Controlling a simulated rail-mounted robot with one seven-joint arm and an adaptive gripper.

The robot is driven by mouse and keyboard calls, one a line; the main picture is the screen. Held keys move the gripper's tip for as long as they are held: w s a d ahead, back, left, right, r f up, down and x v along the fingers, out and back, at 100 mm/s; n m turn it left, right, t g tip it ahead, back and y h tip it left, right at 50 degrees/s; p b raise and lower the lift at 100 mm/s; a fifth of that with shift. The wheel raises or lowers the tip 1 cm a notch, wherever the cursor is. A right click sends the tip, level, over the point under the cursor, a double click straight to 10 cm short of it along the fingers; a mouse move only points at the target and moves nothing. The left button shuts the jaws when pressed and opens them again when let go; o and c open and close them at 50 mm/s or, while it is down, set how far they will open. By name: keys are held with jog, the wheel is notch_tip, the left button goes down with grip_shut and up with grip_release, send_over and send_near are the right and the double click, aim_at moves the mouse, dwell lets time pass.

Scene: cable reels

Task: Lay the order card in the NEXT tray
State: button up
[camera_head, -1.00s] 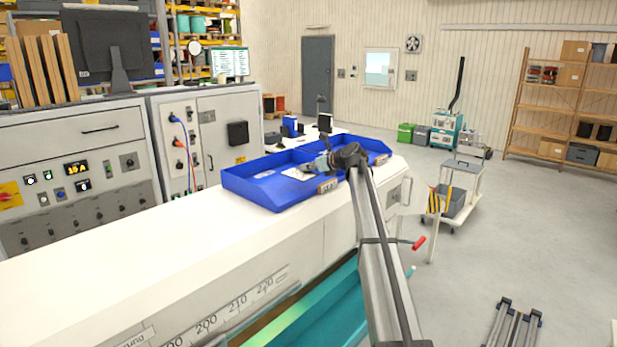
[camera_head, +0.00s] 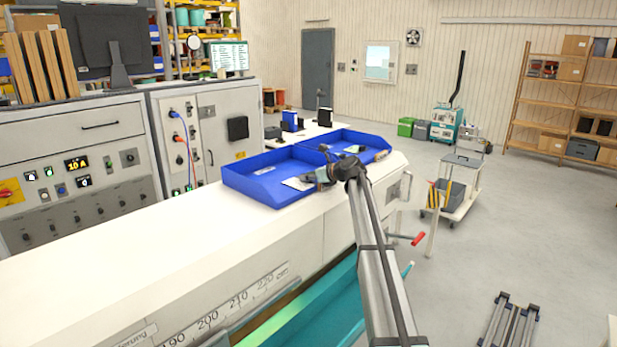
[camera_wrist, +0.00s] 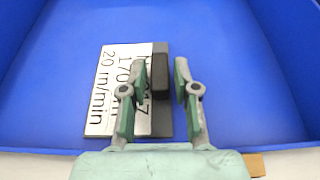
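The order card (camera_wrist: 108,92) is white with dark print and has a grey strip along one side with a raised black block (camera_wrist: 160,75). It appears to lie flat on the floor of a blue tray (camera_wrist: 240,110), near its front wall. In the head view the card (camera_head: 297,183) shows at the front of the nearer blue tray (camera_head: 238,187). My gripper (camera_wrist: 160,68) has one finger on each side of the black block, with a narrow gap showing on both sides. In the head view my gripper (camera_head: 312,178) is low at this tray's front right corner. Tray labels are not readable.
A second blue tray (camera_head: 372,143) adjoins on the far right and holds a small pale item (camera_head: 352,148). A small pale label (camera_head: 264,171) lies in the nearer tray. The white bench top (camera_head: 130,235) is clear to the left.

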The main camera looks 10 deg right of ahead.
dwell(0.3)
jog(key=shift+s+r, duration=0.1)
jog(key=shift+r, duration=0.05)
jog(key=b+v, duration=0.4)
jog(key=v, duration=0.8)
jog(key=shift+r, duration=0.1)
